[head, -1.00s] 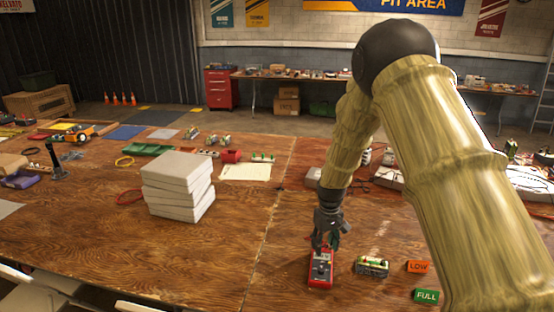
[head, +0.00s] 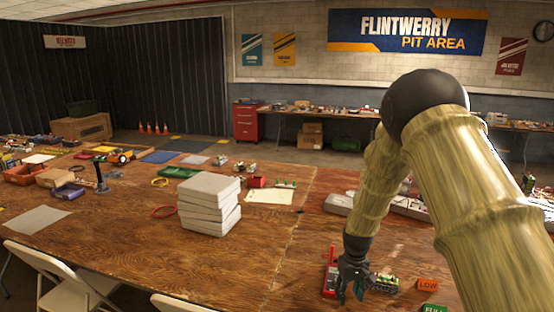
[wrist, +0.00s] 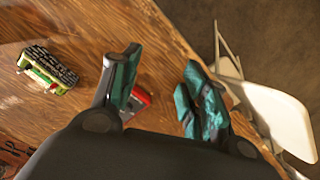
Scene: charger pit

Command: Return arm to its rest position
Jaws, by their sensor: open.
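My gripper (head: 352,288) is over the wooden table (head: 130,262) near its front edge in the head view, at the end of my bent arm. In the wrist view my gripper (wrist: 158,92) shows two teal-padded fingers spread apart with nothing between them. A red meter (head: 329,284) lies on the table just left of and partly behind my gripper in the head view. In the wrist view a part of the red meter (wrist: 143,98) shows beside the left finger, which hides the rest. A green battery pack (head: 386,283) lies right of my gripper, and also at the left of the wrist view (wrist: 47,70).
A stack of pale boxes (head: 208,205) stands mid-table. An orange LOW tag (head: 428,285) and a green FULL tag (head: 434,309) lie at the right. White folding chairs (head: 55,270) stand along the front edge.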

